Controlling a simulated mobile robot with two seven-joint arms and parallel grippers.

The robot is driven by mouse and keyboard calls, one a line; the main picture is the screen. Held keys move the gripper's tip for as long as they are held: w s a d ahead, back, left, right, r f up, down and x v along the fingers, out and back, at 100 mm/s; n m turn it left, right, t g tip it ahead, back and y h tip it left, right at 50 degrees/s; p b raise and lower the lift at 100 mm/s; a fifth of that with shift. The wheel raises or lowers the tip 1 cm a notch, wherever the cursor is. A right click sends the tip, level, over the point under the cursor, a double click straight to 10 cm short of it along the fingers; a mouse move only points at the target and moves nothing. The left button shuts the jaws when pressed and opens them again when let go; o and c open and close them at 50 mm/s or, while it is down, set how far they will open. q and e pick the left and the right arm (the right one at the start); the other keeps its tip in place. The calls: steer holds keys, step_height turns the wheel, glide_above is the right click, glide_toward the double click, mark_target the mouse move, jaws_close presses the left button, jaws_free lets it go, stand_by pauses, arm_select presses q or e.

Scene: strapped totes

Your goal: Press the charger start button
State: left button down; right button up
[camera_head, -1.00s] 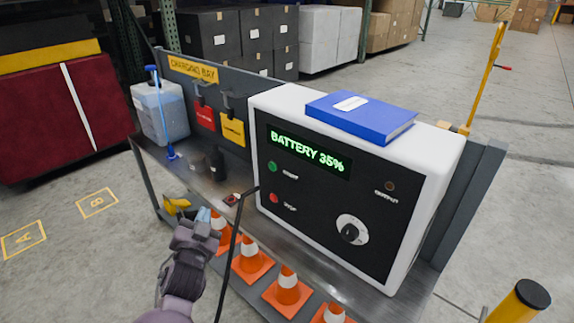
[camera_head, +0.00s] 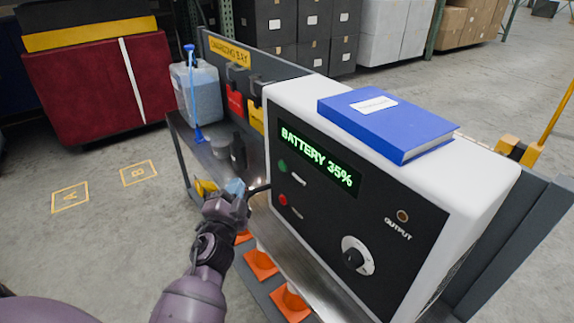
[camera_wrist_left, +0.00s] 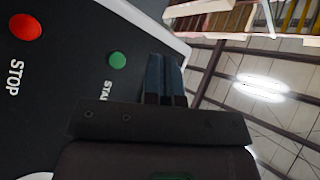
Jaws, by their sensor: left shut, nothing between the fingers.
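The charger (camera_head: 480,180) is a white box with a black front panel and a green "BATTERY 35%" display (camera_head: 318,158). The green start button (camera_head: 282,166) sits at the panel's left, above the red stop button (camera_head: 283,199). Both show in the left wrist view, the green button (camera_wrist_left: 117,60) nearer the fingers and the red one (camera_wrist_left: 25,27) at upper left. My left gripper (camera_head: 236,187) is shut and empty, left of the panel and lower than the green button. In the wrist view its fingers (camera_wrist_left: 164,76) lie right of the green button, apart from it in the picture. My right gripper is out of view.
A blue binder (camera_head: 385,122) lies on the charger. A dial (camera_head: 356,256) is lower on the panel. A dark cable runs near my gripper. A water jug (camera_head: 195,95) stands on the bench's far left. Orange cones (camera_head: 262,262) sit under the bench. Open floor lies left.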

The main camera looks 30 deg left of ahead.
mark_target(282, 166)
arm_select(q)
steer(key=shift+s, duration=0.1)
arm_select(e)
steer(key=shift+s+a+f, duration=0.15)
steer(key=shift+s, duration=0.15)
arm_select(q)
steer(key=w+d+b, duration=0.1)
steer(key=w+d, duration=0.2)
steer(key=w, duration=0.5)
steer(key=shift+d, duration=0.15)
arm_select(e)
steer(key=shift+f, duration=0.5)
arm_select(q)
steer(key=shift+w, duration=0.25)
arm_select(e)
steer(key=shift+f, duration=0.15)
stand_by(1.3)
arm_select(q)
steer(key=shift+w+d+b, duration=0.15)
steer(key=shift+w+b, duration=0.1)
steer(key=shift+b, duration=0.05)
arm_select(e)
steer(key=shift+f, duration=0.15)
